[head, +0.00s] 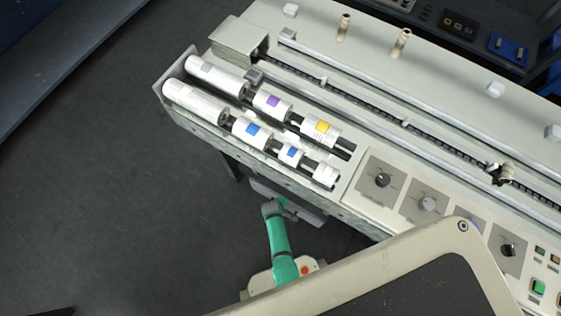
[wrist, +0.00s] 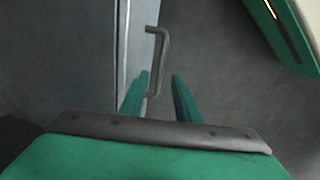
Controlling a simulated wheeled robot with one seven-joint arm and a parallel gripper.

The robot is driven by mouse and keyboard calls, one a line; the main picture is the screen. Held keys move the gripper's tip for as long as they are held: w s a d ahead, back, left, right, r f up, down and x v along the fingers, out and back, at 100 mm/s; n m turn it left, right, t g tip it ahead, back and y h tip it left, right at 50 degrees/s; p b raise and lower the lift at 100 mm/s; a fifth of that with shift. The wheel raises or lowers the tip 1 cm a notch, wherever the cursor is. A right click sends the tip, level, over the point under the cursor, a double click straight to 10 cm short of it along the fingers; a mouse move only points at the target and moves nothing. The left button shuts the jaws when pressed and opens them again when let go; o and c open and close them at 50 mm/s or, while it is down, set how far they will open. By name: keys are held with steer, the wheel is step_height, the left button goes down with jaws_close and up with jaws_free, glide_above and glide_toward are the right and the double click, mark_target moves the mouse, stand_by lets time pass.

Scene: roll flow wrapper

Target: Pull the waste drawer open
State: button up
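In the wrist view, a grey bar handle (wrist: 163,60) stands out from a grey upright panel (wrist: 70,55), which has a pale edge strip. I take this to be the waste drawer's front; how far it is out cannot be told. My gripper (wrist: 158,75) is open, its two green fingers apart. The handle's lower end appears between them in the picture; contact does not show. In the head view, my green arm reaches low beside the machine, and its end (head: 273,208) is by a grey shape (head: 300,208) under the machine's edge. The fingers are not clear there.
The machine (head: 350,60) carries several white rolls (head: 195,101) in a side tray and a panel of knobs (head: 428,204). Its lower edge overhangs my arm's end. Dark floor (head: 110,200) at left is clear. A blue-grey structure (head: 60,60) stands at upper left.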

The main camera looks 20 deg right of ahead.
steer(key=shift+w+d+f, duration=0.1)
steer(key=shift+d+f, duration=0.05)
steer(key=shift+f, duration=0.85)
steer(key=shift+w+d+f, duration=0.15)
steer(key=shift+f, duration=0.85)
steer(key=shift+w+d+f, duration=0.1)
steer(key=shift+d+f, duration=0.05)
steer(key=shift+f, duration=0.85)
jaws_close()
